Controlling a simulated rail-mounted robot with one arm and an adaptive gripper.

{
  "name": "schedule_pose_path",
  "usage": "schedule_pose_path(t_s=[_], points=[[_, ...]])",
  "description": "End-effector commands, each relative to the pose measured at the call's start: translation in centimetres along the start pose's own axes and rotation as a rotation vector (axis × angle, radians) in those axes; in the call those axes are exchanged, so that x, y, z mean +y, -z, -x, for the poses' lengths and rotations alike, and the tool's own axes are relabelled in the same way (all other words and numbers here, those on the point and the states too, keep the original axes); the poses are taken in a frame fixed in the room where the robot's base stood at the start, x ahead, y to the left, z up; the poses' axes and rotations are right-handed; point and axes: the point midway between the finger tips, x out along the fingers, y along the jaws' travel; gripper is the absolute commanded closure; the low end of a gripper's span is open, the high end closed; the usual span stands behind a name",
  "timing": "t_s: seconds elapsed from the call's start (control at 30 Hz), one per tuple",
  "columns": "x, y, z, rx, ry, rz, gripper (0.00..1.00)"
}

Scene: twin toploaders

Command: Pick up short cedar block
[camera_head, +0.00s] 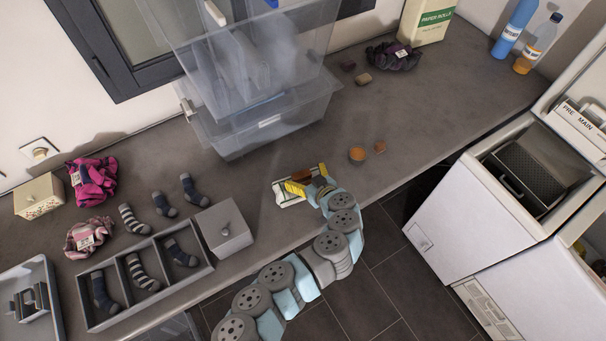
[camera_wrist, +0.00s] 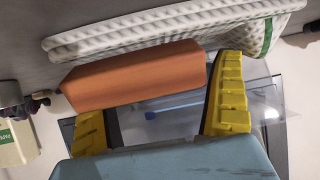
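An orange-brown block, seemingly the short cedar block (camera_wrist: 135,76), lies across the upper middle of the wrist view. In the head view it shows as a small brown patch (camera_head: 302,174) by my fingers. My gripper (camera_head: 309,179) is low over the counter near its front edge. In the wrist view its yellow fingers (camera_wrist: 160,115) stand wide apart with a clear gap between them. The block's right end is close against the right finger, and its left end hides the left fingertip. I cannot tell whether they touch. A white ribbed cloth (camera_wrist: 170,30) lies right beside the block.
A stack of clear bins (camera_head: 265,110) stands behind on the counter (camera_head: 440,90). A white toploader (camera_head: 480,195) stands right, across a floor gap.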

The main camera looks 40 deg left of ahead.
Motion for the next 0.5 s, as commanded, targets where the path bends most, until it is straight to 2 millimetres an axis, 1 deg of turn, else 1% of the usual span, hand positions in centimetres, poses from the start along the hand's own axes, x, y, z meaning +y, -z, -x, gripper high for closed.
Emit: schedule_pose_path(t_s=[0.03, 0.17, 0.4, 0.43, 0.5], points=[[-0.24, -0.47, -0.52, -0.008, 0.006, -0.004, 0.03], [-0.32, -0.62, -1.30, -0.011, 0.006, -0.005, 0.03], [-0.41, -0.82, -1.49, -0.013, 0.006, -0.005, 0.03], [-0.43, -0.83, -1.50, -0.013, 0.007, -0.005, 0.04], [-0.45, -0.86, -1.51, -0.013, 0.007, -0.005, 0.20]])
